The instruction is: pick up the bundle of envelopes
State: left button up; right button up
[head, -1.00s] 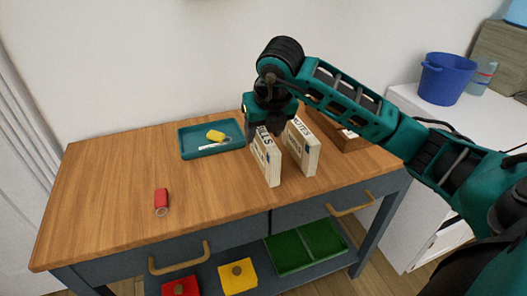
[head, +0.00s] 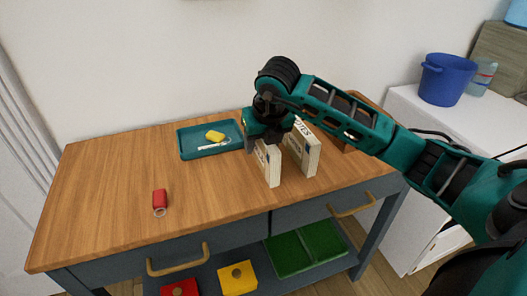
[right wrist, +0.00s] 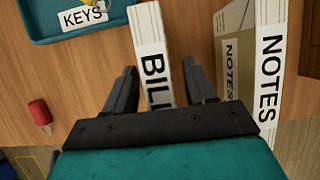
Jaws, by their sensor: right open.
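Two upright cream bundles stand side by side on the wooden table. The left one (head: 272,166), labelled BILLS in the right wrist view (right wrist: 150,45), is the nearer to my gripper. The other (head: 304,152) is labelled NOTES (right wrist: 268,70). I cannot tell from the labels which one is the envelopes. My right gripper (head: 262,142) is low over the BILLS bundle. In the wrist view its open fingers (right wrist: 160,88) lie on either side of that bundle, with gaps showing. The right finger is between the two bundles. My left gripper is not in view.
A teal tray (head: 188,146) labelled KEYS holds a yellow item (head: 215,136) at the back. A red item (head: 159,201) lies at the left front. A wooden box or rack stands behind my right arm.

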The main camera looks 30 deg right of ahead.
jog(key=shift+c, duration=0.4)
grip_shut()
dwell(0.4)
